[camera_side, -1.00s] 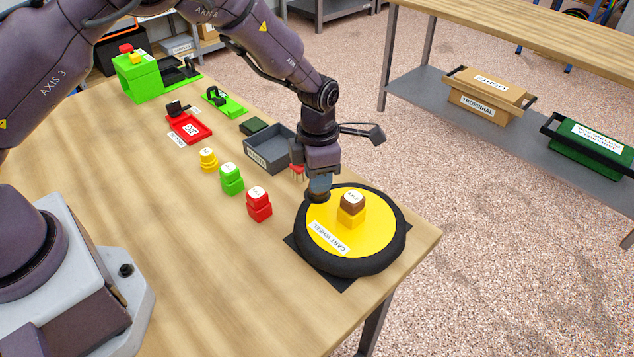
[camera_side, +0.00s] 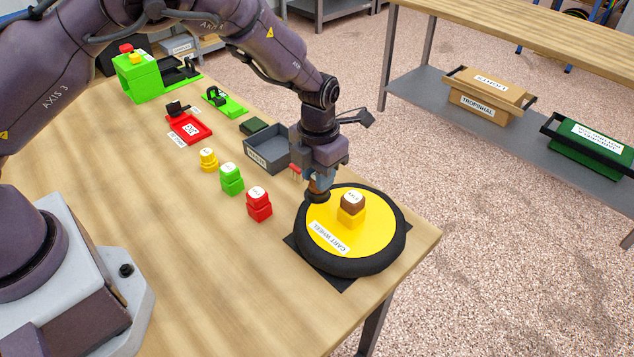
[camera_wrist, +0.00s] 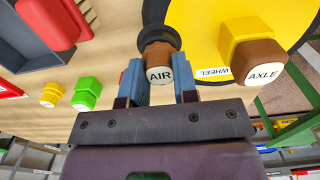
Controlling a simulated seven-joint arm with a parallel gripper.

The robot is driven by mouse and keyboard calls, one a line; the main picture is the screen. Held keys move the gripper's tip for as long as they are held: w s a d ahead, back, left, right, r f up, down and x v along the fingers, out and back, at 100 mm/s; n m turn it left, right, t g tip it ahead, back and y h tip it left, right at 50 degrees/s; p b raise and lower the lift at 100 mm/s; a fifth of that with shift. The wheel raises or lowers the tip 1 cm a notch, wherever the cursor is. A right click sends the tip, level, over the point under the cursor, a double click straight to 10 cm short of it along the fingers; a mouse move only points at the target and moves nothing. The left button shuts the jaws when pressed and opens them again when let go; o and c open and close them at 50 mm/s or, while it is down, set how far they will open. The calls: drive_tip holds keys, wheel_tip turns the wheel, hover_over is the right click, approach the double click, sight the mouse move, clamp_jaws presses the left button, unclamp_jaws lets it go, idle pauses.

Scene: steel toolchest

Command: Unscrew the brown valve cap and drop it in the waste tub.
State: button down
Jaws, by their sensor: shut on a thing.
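The brown valve cap (camera_wrist: 159,62), marked AIR, sits between the blue fingers of my gripper (camera_wrist: 160,88) in the wrist view. My gripper (camera_side: 317,190) is shut on it at the left rim of the cart wheel (camera_side: 322,215), above a dark collar. The fingers hide part of the cap in the side view. The wheel has a yellow disc and a black tyre. A grey tub (camera_side: 280,158) stands behind and left of the gripper; its label is too small to read. It also shows in the wrist view (camera_wrist: 22,42).
A brown-topped yellow hub piece (camera_side: 352,215), marked AXLE (camera_wrist: 262,72), stands at the wheel's centre. A small red object (camera_side: 296,171) stands between tub and gripper. Red (camera_side: 260,207), green (camera_side: 231,182) and yellow (camera_side: 208,161) capped pieces stand left. The front left table is clear.

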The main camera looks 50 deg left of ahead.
drive_tip(key=shift+r, duration=0.55)
drive_tip(key=shift+r, duration=0.95)
